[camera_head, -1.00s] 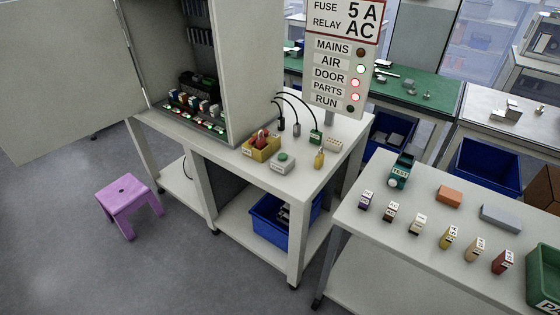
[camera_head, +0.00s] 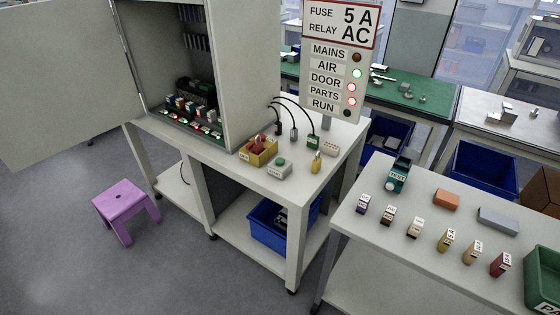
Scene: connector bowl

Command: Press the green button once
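The green button (camera_head: 281,161) sits on top of a small pale grey box (camera_head: 279,169) on the white workbench (camera_head: 263,190). It stands between a yellow bin (camera_head: 258,153) on its left and a small yellow object (camera_head: 315,163) on its right. Nothing covers the button. My gripper is not in view, so its state does not show.
An open cabinet (camera_head: 252,75) stands on the bench's left part. A sign board (camera_head: 338,60) with indicator lamps rises behind the bench. A purple stool (camera_head: 126,205) stands on the floor at left. A second table (camera_head: 375,230) with several small blocks is at right.

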